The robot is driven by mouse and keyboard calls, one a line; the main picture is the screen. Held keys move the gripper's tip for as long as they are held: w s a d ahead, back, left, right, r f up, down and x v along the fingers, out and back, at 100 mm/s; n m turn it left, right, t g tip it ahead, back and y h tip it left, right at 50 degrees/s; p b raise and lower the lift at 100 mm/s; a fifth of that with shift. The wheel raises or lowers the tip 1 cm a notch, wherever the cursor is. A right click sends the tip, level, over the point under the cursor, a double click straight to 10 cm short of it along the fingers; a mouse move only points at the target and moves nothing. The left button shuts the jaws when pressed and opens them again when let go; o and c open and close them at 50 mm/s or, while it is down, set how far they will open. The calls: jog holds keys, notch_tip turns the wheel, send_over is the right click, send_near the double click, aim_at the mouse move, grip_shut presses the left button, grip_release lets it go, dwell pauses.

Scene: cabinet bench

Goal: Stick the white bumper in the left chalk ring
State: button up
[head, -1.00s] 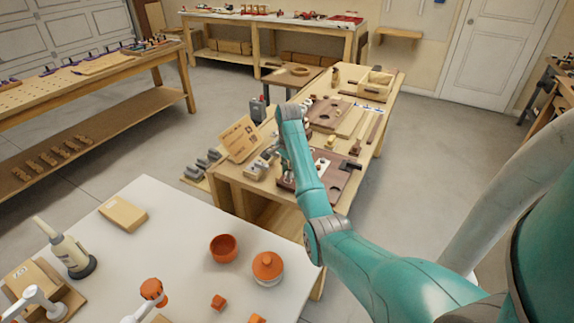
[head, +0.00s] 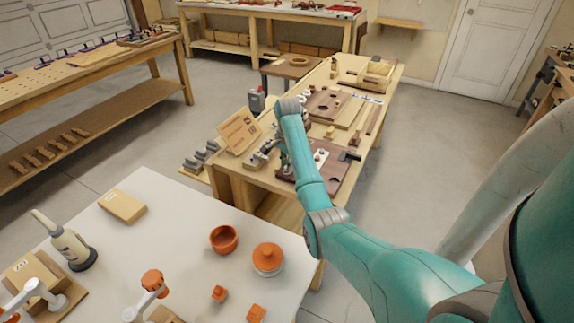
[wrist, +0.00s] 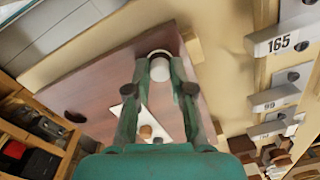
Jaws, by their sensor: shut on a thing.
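In the wrist view my gripper (wrist: 158,72) points down at a reddish-brown wooden panel (wrist: 95,92). Its two green fingers are closed on a small white round bumper (wrist: 159,70), which sits between the fingertips near one corner of the panel. A pale ring-like arc (wrist: 157,54) shows just beyond the bumper, partly covered by it; I cannot tell whether the bumper touches the panel. A white card (wrist: 130,118) with round pieces lies on the panel between the fingers. In the head view the dark panel (head: 333,172) lies on the bench, and my arm hides part of it.
A dark round spot (wrist: 75,117) is on the panel. Grey numbered blocks (wrist: 275,44) stand beside it in the wrist view. In the head view a wooden sign (head: 239,130) stands left of my arm, and a white table (head: 180,245) with orange containers is nearer.

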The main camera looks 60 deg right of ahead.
jog(key=shift+o, duration=0.8)
grip_shut()
jog(key=shift+a+f, duration=0.1)
jog(key=shift+f, duration=0.45)
dwell(0.8)
dwell(0.4)
jog(key=o, duration=0.6)
grip_release()
jog(key=shift+r, duration=0.1)
